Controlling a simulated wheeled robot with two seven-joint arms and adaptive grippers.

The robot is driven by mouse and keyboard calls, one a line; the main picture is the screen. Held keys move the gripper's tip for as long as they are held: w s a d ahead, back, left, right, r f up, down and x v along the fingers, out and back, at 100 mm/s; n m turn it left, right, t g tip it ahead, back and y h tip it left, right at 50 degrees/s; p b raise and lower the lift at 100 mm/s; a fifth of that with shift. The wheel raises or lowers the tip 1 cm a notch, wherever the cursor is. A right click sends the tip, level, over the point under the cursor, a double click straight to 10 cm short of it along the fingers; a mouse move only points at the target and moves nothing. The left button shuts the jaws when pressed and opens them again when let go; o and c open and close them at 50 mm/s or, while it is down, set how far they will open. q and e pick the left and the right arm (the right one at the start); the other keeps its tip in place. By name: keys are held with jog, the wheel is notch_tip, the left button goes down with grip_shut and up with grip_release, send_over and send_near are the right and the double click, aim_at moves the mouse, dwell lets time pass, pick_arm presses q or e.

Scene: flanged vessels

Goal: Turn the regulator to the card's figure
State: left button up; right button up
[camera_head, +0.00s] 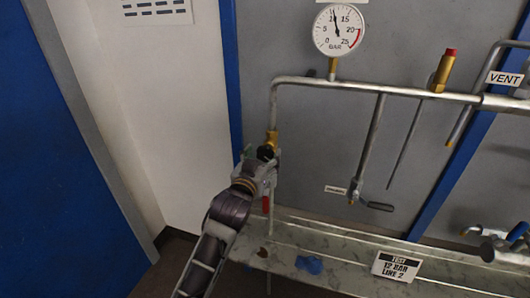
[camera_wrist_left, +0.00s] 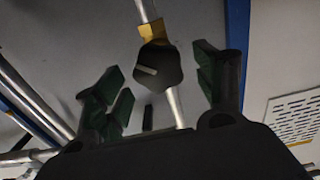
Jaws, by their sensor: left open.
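The regulator is a black knob (camera_wrist_left: 158,66) with a pale pointer mark, below a brass fitting (camera_wrist_left: 151,31) on a vertical pipe. In the head view its brass part (camera_head: 271,139) shows above my gripper, which partly hides the knob. My left gripper (camera_head: 262,160) is open. In the left wrist view its green-lined fingers (camera_wrist_left: 160,75) stand on either side of the knob, with visible gaps. The pressure gauge (camera_head: 338,43) has its needle near 10 BAR, by the upper-left numerals. The white card (camera_head: 396,266) reads "TEST 12 BAR LINE 2".
A horizontal pipe (camera_head: 410,92) runs across the panel, with a red-capped brass valve (camera_head: 444,71) and a VENT label (camera_head: 504,79). A handled valve (camera_head: 375,206) hangs below. A blue cloth-like thing (camera_head: 309,264) lies on the grey ledge (camera_head: 340,244).

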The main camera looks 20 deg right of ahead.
pick_arm(q)
jog(key=shift+x, duration=1.2)
jog(key=shift+c, duration=0.2)
jog(key=c, duration=1)
